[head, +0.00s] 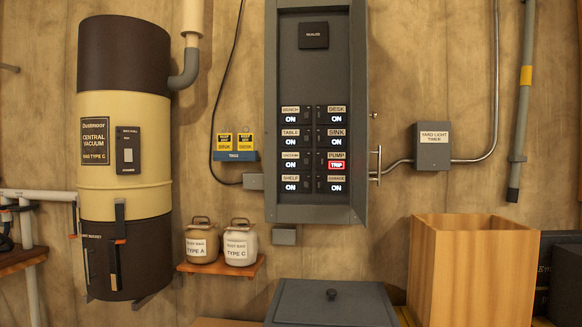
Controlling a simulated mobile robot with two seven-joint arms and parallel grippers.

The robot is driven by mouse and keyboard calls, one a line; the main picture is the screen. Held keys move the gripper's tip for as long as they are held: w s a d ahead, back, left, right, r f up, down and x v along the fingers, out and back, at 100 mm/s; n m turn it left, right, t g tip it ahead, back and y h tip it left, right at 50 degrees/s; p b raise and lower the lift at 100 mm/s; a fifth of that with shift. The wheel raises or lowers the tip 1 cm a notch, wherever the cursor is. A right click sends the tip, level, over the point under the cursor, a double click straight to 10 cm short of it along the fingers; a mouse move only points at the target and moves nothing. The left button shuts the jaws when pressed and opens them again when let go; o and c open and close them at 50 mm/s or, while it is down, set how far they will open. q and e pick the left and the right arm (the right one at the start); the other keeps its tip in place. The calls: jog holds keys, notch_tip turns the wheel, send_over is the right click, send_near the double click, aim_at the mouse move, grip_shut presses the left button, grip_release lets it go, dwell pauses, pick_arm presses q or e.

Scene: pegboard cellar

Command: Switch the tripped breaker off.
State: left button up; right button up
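The grey breaker panel (315,208) is on the wall at the upper middle, its breakers exposed in two columns. The tripped breaker is the one labelled PUMP (336,164), third down in the right column; its window shows TRIP in red. The other breakers show ON in white: BENCH (290,119), TABLE, one that seems to read VACUUM, and SHELF on the left; DESK, SINK (336,142) above PUMP, and one with a hard-to-read label (336,188) below it on the right. Neither of my grippers is in view.
A central vacuum (150,190) hangs at left. Two dust-bag jars (240,244) stand on a small shelf below left of the panel. A grey lidded box (300,302) and a tall wooden box (465,270) stand below.

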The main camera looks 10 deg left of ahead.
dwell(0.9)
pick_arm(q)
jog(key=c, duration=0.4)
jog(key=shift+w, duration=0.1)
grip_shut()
